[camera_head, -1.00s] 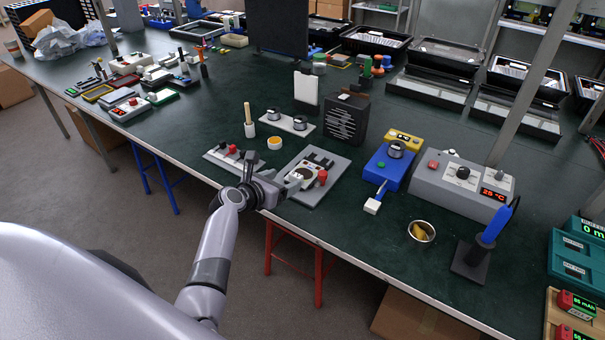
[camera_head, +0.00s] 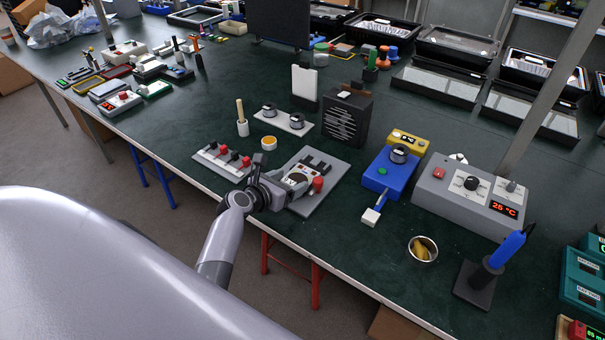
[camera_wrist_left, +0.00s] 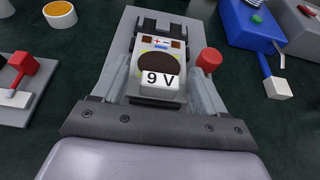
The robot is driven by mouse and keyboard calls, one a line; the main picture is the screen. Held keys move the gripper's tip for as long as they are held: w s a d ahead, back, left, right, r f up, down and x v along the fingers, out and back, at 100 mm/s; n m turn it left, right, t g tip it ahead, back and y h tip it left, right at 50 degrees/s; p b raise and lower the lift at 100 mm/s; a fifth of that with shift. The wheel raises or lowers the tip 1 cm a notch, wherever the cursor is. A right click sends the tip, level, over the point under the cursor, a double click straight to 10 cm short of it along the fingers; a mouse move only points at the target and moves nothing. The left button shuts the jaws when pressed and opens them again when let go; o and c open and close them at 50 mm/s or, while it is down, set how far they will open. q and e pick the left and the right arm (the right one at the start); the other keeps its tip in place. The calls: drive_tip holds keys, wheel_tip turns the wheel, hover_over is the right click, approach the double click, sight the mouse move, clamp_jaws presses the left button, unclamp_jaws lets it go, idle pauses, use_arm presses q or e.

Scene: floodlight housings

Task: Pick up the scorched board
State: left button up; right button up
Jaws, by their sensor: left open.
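The scorched board is a small light board with a dark round patch (camera_wrist_left: 158,63) and a "9 V" label. It sits on a grey fixture plate (camera_wrist_left: 128,25) with dark blocks and a red knob; the plate also shows in the head view (camera_head: 335,165). My left gripper (camera_head: 290,187) is over the front of this plate. In the wrist view its open fingers (camera_wrist_left: 160,82) lie on either side of the board, and I cannot tell whether they touch it. My right gripper is not in view.
A red knob (camera_wrist_left: 209,60) stands close to the right finger. A clamp strip with red levers (camera_head: 222,160) is left of the plate. A blue device (camera_head: 390,172) with a white-tipped tool and a metal cup (camera_head: 422,249) are to the right. A black speaker-like box (camera_head: 346,120) stands behind.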

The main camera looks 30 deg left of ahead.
use_arm(q)
drive_tip(key=shift+s+r, duration=0.1)
drive_tip(key=shift+s, duration=0.05)
drive_tip(key=shift+c, duration=1.3)
drive_tip(key=c, duration=0.8)
